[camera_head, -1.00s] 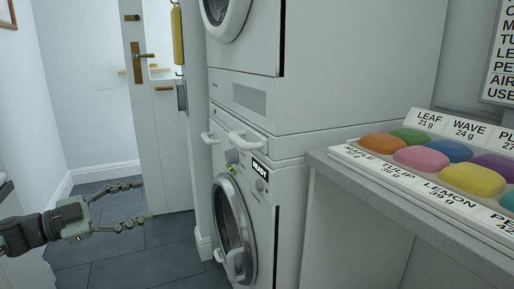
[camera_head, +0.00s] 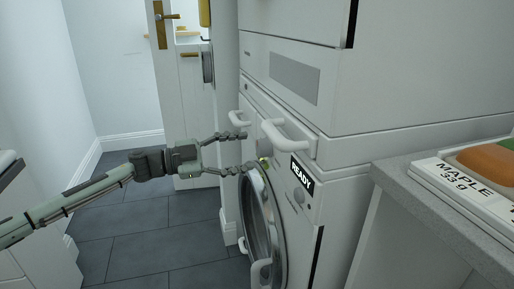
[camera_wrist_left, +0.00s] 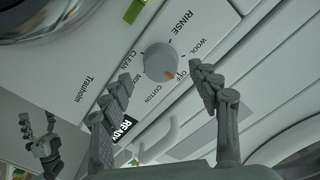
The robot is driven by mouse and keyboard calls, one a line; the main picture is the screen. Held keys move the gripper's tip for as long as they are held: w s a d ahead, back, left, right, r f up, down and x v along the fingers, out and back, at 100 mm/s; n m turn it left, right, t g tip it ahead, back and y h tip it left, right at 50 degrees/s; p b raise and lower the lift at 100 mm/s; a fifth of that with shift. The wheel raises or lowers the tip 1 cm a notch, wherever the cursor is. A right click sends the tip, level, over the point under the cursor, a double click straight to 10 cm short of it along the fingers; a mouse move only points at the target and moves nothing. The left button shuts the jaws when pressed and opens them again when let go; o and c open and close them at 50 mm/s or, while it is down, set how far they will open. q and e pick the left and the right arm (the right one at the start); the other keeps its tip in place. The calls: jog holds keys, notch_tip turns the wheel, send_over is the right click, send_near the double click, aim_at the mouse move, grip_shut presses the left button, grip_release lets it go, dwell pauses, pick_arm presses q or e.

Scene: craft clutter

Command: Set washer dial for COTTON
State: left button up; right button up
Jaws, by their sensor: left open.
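The round grey washer dial (camera_wrist_left: 160,62) shows in the left wrist view on the white control panel. Its orange mark points at OFF. COTTON is printed beside OFF, with MIX, CLEAN, RINSE and WOOL also around the dial. My left gripper (camera_wrist_left: 164,76) is open, with one finger on each side of the dial in that view. Contact cannot be told. In the head view my left gripper (camera_head: 245,151) is in front of the washer panel. My right gripper (camera_wrist_left: 39,124) shows small at the lower left of the wrist view, fingers apart.
A READY display (camera_head: 301,173) is on the panel. The washer's round door (camera_head: 273,240) is below, and white handles (camera_head: 285,135) stick out nearby. A grey counter (camera_head: 425,210) with a labelled colour tray stands at the right. Floor (camera_head: 175,235) is clear at the left.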

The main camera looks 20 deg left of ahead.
aim_at(257, 149)
pick_arm(q)
jog(key=shift+x, duration=1.9)
jog(key=shift+a, duration=0.1)
jog(key=c, duration=1.2)
jog(key=shift+o, duration=0.2)
